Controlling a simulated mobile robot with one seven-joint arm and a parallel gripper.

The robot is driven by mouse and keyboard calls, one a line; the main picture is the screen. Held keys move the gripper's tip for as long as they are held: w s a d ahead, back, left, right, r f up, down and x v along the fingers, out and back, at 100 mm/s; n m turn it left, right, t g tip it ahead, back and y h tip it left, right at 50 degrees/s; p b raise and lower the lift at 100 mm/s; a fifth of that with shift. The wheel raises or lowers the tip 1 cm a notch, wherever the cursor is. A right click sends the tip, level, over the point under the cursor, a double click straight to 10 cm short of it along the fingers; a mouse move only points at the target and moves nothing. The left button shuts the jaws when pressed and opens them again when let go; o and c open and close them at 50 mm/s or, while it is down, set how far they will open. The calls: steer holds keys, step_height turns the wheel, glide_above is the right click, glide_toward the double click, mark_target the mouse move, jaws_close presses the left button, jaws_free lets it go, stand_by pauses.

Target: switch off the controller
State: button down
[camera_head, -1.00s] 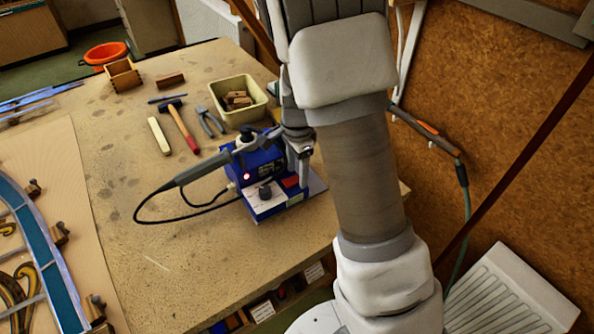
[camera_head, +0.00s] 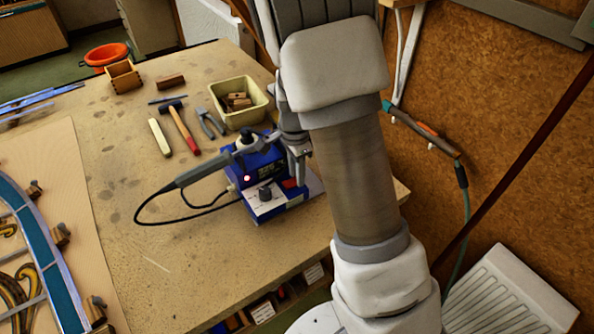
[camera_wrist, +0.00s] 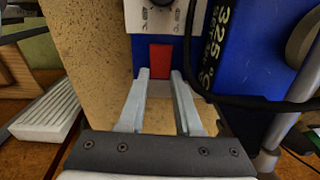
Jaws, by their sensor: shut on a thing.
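The controller (camera_head: 262,172) is a blue box on the wooden workbench, with a lit red lamp, a dark knob on a white plate and a display. In the wrist view its blue body (camera_wrist: 250,60) shows the digits 325, partly covered by a black cable. Its red switch (camera_wrist: 160,62) is on the front, below the white plate; it also shows in the head view (camera_head: 290,183). My gripper (camera_wrist: 160,76) has its two fingertips on either side of the red switch and is shut on it. In the head view my gripper (camera_head: 298,175) is beside the controller's right side.
The leaded panel (camera_head: 45,265) is at left. The bench front left of the controller is clear.

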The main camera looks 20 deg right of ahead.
mark_target(279, 190)
steer(key=shift+s+a+r+h+p, duration=0.15)
steer(key=shift+a+r+h+p, duration=0.05)
steer(key=shift+h+p, duration=0.35)
steer(key=shift+a+t+h+p, duration=0.15)
steer(key=shift+t+h+p, duration=0.15)
steer(key=shift+h+p, duration=0.35)
steer(key=c, duration=0.6)
jaws_free()
steer(key=p+v, duration=0.1)
steer(key=v, duration=1.6)
steer(key=shift+r, duration=0.15)
